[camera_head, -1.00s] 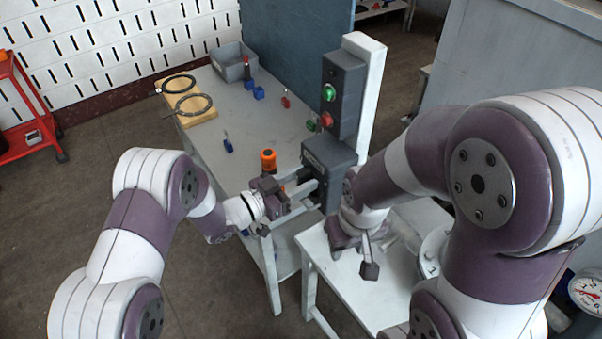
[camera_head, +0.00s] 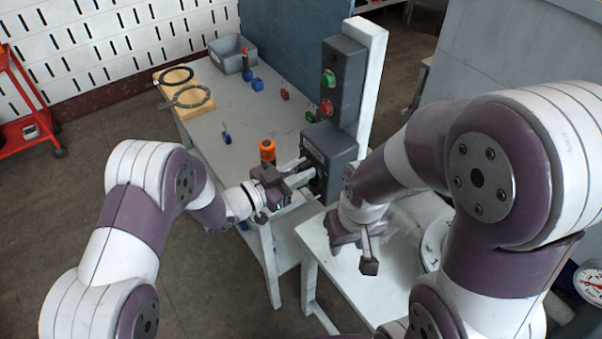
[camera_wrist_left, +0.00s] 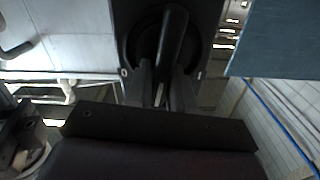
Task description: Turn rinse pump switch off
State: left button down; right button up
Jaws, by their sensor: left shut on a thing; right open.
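The switch box (camera_head: 338,142) is a dark grey box low on a white post, below a panel with a green and a red button. My left gripper (camera_head: 306,171) is at the box's front. In the left wrist view, a black rotary handle (camera_wrist_left: 173,40) stands on a round dark base, and my left fingers (camera_wrist_left: 162,88) are shut on its lower end, one on each side. The handle looks near upright there, slightly tilted. My right gripper (camera_head: 368,258) is open over the white side table, away from the switch; its fingers are partly hidden by my arm.
The green button (camera_head: 328,78) and red button (camera_head: 326,107) are just above the box. An orange-topped cylinder (camera_head: 267,148) stands close behind my left gripper on the grey table (camera_head: 215,82). A grey bin (camera_head: 232,55) and a wooden board (camera_head: 189,112) lie farther back.

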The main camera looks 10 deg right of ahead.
aim_at(319, 177)
pick_arm(q)
jog(key=f+m+b, duration=0.1)
jog(key=m+b, duration=0.4)
jog(key=b, duration=0.3)
jog(key=s+m+b, duration=0.1)
jog(key=m+b, duration=0.4)
jog(key=b, duration=0.3)
jog(key=s+f+m+b, duration=0.1)
jog(key=m+b, duration=0.4)
jog(key=b, duration=0.3)
jog(key=shift+d+f+b, duration=0.3)
jog(key=shift+d+b, duration=0.05)
jog(key=shift+b, duration=0.05)
jog(key=shift+r+m+b, duration=0.1)
jog(key=shift+m+b, duration=0.7)
jog(key=shift+b, duration=0.05)
jog(key=c, duration=1.1)
grip_release()
jog(key=shift+o, duration=0.2)
jog(key=v, duration=1.2)
jog(key=shift+a+b, duration=0.35)
jog(key=shift+b, duration=0.1)
